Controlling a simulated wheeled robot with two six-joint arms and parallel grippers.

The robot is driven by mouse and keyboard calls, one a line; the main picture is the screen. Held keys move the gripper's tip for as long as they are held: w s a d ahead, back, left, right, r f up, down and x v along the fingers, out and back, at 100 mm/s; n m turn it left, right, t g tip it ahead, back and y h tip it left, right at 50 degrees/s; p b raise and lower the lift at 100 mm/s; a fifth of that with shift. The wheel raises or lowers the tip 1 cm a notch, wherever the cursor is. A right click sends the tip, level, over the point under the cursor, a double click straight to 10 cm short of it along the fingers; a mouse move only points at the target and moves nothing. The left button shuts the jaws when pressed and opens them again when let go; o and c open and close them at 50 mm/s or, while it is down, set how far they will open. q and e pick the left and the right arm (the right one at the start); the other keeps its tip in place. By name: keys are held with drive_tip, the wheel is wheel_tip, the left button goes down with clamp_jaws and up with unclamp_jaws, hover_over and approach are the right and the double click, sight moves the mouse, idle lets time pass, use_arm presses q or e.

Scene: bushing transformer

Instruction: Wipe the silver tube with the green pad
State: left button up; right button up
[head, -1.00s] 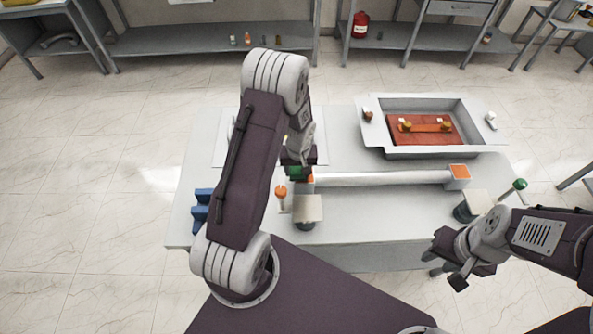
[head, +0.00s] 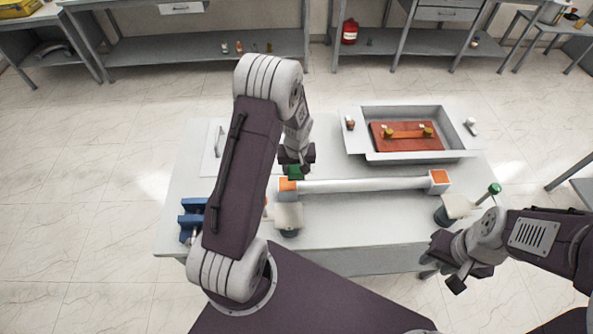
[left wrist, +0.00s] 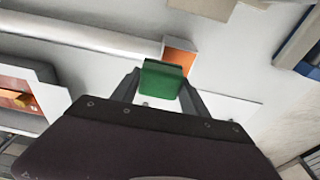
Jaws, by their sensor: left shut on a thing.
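The silver tube (head: 365,185) lies across the table, its ends in two white blocks with orange faces, the left end block (head: 287,184) and the right end block (head: 439,177). My left gripper (head: 296,166) is shut on the green pad (head: 294,173). It holds the pad at the far side of the tube's left end. In the left wrist view the pad (left wrist: 160,80) sits between the fingers and overlaps part of the orange face (left wrist: 179,58); I cannot tell if they touch. The tube (left wrist: 90,38) runs left from there. My right gripper (head: 443,271) is open and empty off the table's front right.
A grey tray (head: 372,151) with a red-brown board (head: 405,143) stands at the back right. A blue clamp (head: 194,219) is at the left edge. A green-knobbed handle (head: 494,189) rises at the right.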

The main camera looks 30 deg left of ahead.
use_arm(q)
drive_tip(key=r+p, duration=0.1)
drive_tip(key=r, duration=0.1)
drive_tip(key=shift+w+d+r+p, duration=0.15)
drive_tip(key=shift+d+r+p, duration=0.05)
drive_tip(key=shift+r+p, duration=0.2)
drive_tip(key=shift+r, duration=0.25)
drive_tip(key=shift+a, duration=0.1)
drive_tip(key=shift+f, duration=0.1)
